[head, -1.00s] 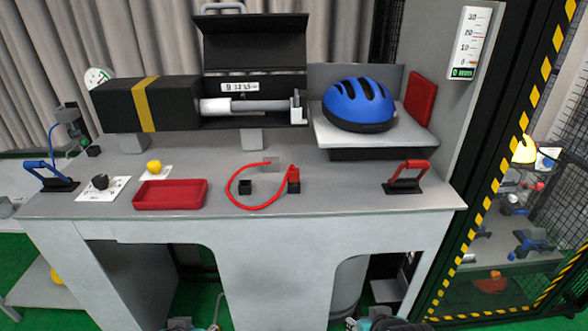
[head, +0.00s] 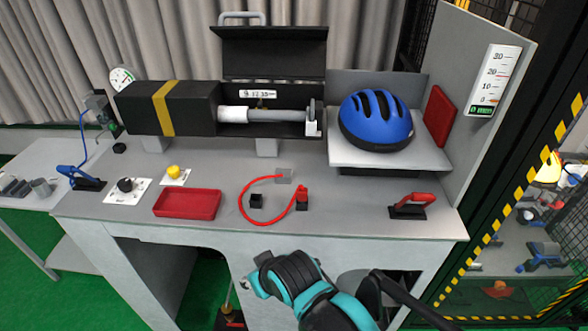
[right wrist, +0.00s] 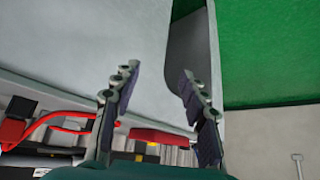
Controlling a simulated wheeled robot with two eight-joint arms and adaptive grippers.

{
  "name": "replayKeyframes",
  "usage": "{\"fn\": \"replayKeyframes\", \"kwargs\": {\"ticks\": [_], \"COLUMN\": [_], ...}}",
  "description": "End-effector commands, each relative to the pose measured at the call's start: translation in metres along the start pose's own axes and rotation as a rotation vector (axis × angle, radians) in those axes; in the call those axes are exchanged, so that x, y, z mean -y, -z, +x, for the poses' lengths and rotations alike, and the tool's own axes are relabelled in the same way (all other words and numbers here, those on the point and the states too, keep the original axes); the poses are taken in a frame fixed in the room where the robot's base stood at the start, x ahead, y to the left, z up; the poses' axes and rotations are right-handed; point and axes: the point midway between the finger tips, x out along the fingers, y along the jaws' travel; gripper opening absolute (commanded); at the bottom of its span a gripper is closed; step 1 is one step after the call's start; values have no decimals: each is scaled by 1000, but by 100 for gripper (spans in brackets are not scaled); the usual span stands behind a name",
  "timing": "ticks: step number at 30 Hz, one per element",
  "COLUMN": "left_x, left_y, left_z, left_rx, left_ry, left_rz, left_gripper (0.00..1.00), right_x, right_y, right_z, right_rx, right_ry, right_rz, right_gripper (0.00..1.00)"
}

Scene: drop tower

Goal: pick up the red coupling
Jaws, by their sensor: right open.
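The red coupling (head: 302,197) stands on a small black base on the grey bench, at the end of a curved red hose (head: 241,208). In the right wrist view, the coupling (right wrist: 12,132) shows at the lower left edge, partly cut off. My right gripper (right wrist: 158,70) is open and empty, its two fingers well apart. In the head view, my teal and black right arm is in front of the bench, below the coupling and apart from it; the fingers are not clear there. My left gripper is not in view.
A red tray (head: 187,204) lies left of the hose. A red-handled lever (head: 408,207) stands to the right. A blue helmet (head: 375,118) rests on a raised shelf behind. The bench's front edge is near my right arm.

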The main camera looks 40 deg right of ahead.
Motion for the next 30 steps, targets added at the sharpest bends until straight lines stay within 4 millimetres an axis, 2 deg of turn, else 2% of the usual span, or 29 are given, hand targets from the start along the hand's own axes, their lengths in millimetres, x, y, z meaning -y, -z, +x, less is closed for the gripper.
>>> {"fn": "replayKeyframes", "kwargs": {"ticks": [1, 3, 11, 14, 16, 18, 23, 30], "left_x": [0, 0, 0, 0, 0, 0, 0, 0], "left_y": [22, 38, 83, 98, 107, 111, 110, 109], "left_z": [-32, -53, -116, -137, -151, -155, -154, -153], "left_rx": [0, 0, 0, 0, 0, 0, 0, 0], "left_ry": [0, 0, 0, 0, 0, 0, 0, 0], "left_rz": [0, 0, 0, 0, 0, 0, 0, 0], "left_gripper": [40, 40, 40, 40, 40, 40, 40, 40], "right_x": [0, -1, -8, -17, -28, -42, -79, -149], "right_y": [23, 38, 90, 111, 128, 141, 156, 168], "right_z": [-32, -53, -116, -135, -146, -148, -135, -105], "right_rx": [1, 4, 34, 63, 99, 142, 228, 317], "right_ry": [-1, -2, -17, -34, -60, -98, -211, -476], "right_rz": [3, 12, 122, 232, 377, 563, 1005, 1732], "right_gripper": [43, 43, 43, 43, 43, 43, 43, 43]}}
